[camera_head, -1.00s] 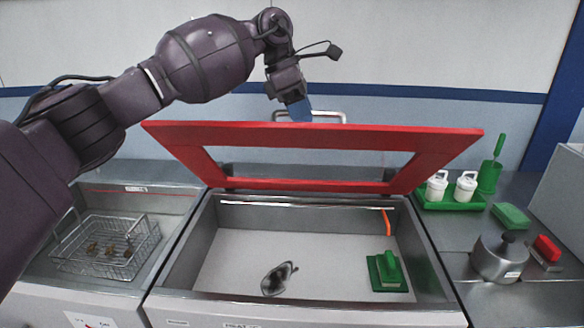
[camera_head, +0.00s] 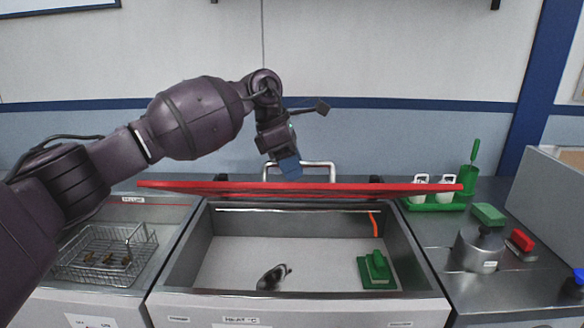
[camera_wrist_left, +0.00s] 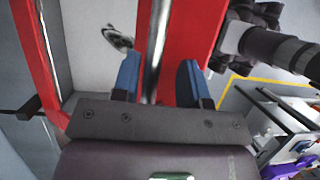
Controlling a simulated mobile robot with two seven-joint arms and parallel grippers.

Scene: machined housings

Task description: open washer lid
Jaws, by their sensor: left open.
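The washer lid (camera_head: 380,189) is a red frame raised above the washer basin (camera_head: 320,255). In the head view it shows nearly edge-on as a thin red strip. Its silver bar handle (camera_head: 317,164) stands up behind that strip. My left gripper (camera_head: 290,166) is at the left part of the handle, blue fingertips pointing down. In the left wrist view the open fingers (camera_wrist_left: 158,82) stand on either side of the silver bar (camera_wrist_left: 158,45), with gaps visible. The red frame (camera_wrist_left: 198,25) runs behind them. My right gripper is in neither view.
In the basin lie a small dark-grey object (camera_head: 272,278) and a green block (camera_head: 377,268). A wire basket (camera_head: 105,255) sits in the left bay. On the right counter are a green tray (camera_head: 437,205) with white bottles, a metal pot (camera_head: 478,250) and a red-topped brush (camera_head: 522,240).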

